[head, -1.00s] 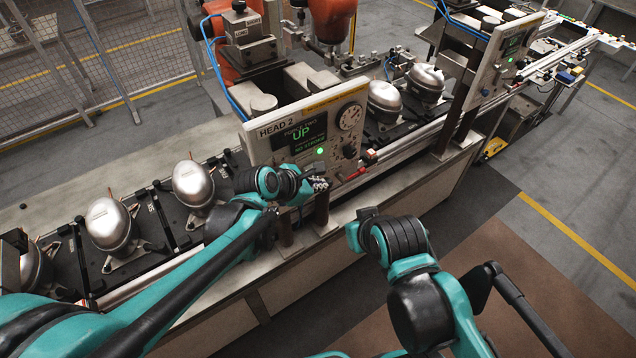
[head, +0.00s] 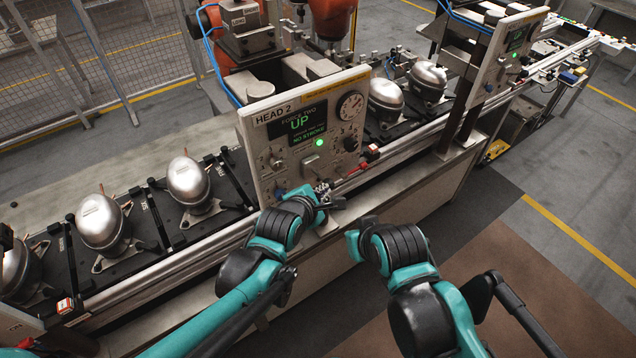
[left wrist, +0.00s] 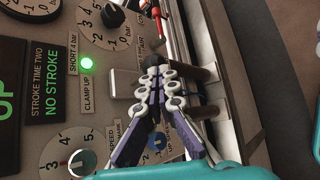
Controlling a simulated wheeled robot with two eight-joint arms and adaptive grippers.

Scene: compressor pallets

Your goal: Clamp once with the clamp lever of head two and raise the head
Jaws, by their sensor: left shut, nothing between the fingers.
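The head two panel (head: 265,165) faces me in the head view; its display (head: 303,124) reads UP and NO STROKE. Its green lamp (head: 319,143) is lit, also in the left wrist view (left wrist: 87,63). A flat silver lever (left wrist: 125,83) sticks out beside the CLAMP UP label; it looks like the clamp lever. My left gripper (head: 322,188) is shut and empty in front of the panel's lower part. In the left wrist view its fingertips (left wrist: 155,66) are beside the silver lever; contact cannot be told. My right gripper (head: 360,232) is right of the panel, its fingers unclear.
Silver compressors (head: 188,180) stand on black pallets along the conveyor. Another panel (head: 500,60) stands farther right.

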